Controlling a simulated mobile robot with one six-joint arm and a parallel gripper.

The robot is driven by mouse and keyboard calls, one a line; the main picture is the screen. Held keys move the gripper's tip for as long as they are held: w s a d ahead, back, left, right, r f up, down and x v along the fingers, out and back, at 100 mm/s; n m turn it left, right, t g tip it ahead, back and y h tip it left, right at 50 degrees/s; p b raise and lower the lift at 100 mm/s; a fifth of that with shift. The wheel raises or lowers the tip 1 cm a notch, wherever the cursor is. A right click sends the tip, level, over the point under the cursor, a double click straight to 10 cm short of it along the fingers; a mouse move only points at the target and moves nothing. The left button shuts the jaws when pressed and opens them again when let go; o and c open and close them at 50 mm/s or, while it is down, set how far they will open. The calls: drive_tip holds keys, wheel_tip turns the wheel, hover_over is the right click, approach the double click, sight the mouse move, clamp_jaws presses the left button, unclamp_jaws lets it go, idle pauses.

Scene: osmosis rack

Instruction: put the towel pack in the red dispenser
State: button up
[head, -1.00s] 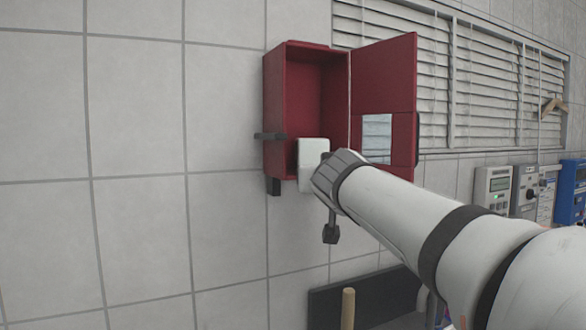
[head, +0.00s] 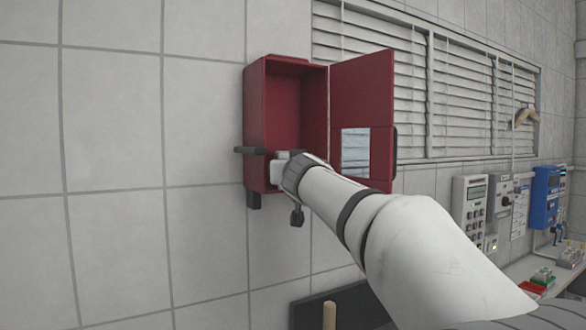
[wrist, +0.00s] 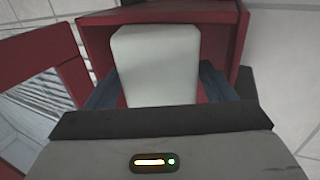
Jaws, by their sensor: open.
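The red dispenser (head: 252,105) hangs on the tiled wall with its door (head: 362,95) swung open to the right. The white towel pack (wrist: 157,62) sits in the dispenser's lower part, seen between my two dark fingers in the wrist view. In the head view only a small pale part of the pack (head: 278,164) shows, the rest hidden by my wrist. My gripper (wrist: 158,84) is open, with a finger on each side of the pack, at the dispenser's opening. It also shows in the head view (head: 285,168), where its fingers are mostly hidden.
The open door with its pale window (head: 355,150) stands close to the right of my wrist. A black bracket (head: 250,150) sticks out at the dispenser's left edge. Blinds (head: 460,90) and instrument boxes (head: 470,205) are farther right. The wall at left is clear.

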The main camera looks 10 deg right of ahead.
drive_tip(key=shift+c, duration=0.6)
drive_tip(key=c, duration=0.7)
drive_tip(key=shift+s, duration=0.25)
drive_tip(key=shift+s+d+r, duration=0.2)
drive_tip(key=shift+s, duration=0.15)
drive_tip(key=shift+r+y+p, duration=0.25)
drive_tip(key=shift+y+p, duration=0.05)
drive_tip(key=shift+p, duration=0.8)
drive_tip(key=n+y+p, duration=0.2)
drive_tip(key=y+p, duration=0.1)
drive_tip(key=p, duration=0.5)
drive_tip(key=shift+n, duration=0.3)
drive_tip(key=shift+n+y+p, duration=0.3)
drive_tip(key=shift+y+p, duration=0.4)
drive_tip(key=shift+p, duration=0.3)
